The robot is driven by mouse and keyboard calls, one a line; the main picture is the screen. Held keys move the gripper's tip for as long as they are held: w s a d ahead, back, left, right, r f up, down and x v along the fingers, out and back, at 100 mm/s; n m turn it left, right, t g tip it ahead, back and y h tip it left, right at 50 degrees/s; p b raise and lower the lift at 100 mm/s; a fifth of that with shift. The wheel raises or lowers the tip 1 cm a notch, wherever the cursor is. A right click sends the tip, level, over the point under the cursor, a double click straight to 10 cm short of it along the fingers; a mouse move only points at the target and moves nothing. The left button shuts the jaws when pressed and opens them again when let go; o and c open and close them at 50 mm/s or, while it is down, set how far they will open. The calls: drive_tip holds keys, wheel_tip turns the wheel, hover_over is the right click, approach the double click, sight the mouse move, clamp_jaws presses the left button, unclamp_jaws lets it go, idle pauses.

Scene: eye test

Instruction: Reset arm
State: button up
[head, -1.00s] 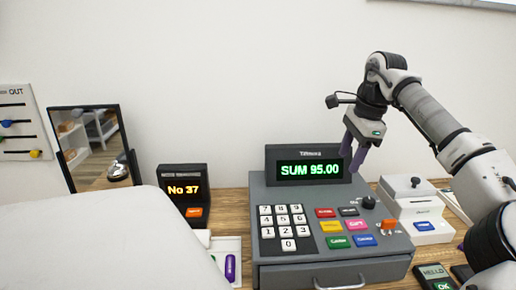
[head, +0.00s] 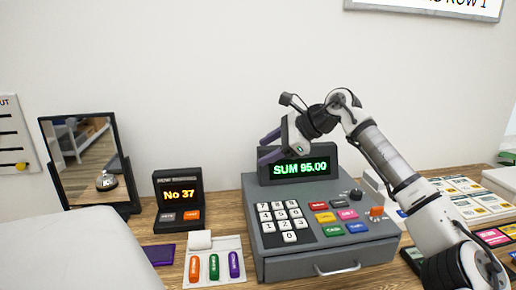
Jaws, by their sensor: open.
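My arm comes in from the lower right and bends over at the top. My gripper (head: 263,147) is at the upper left of the cash register's display (head: 300,168), with its purple fingers pointing left. The fingers are apart and nothing shows between them. The gripper overlaps the display's upper left edge in the picture; I cannot tell the gap in depth. The grey cash register (head: 262,240) stands on the wooden counter with its drawer shut. Its display reads "SUM 95.00".
A small display reading "No 37" (head: 179,195) and a mirror (head: 85,155) stand to the left. A white tray (head: 215,280) holds orange, green and purple pieces. A purple flat item (head: 160,254) lies beside it. Printed cards (head: 465,205) lie at right, partly behind my arm.

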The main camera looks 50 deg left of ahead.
drive_tip(key=shift+s+a+r+g+y, duration=0.3)
drive_tip(key=shift+s+r+y, duration=0.15)
drive_tip(key=shift+s, duration=0.2)
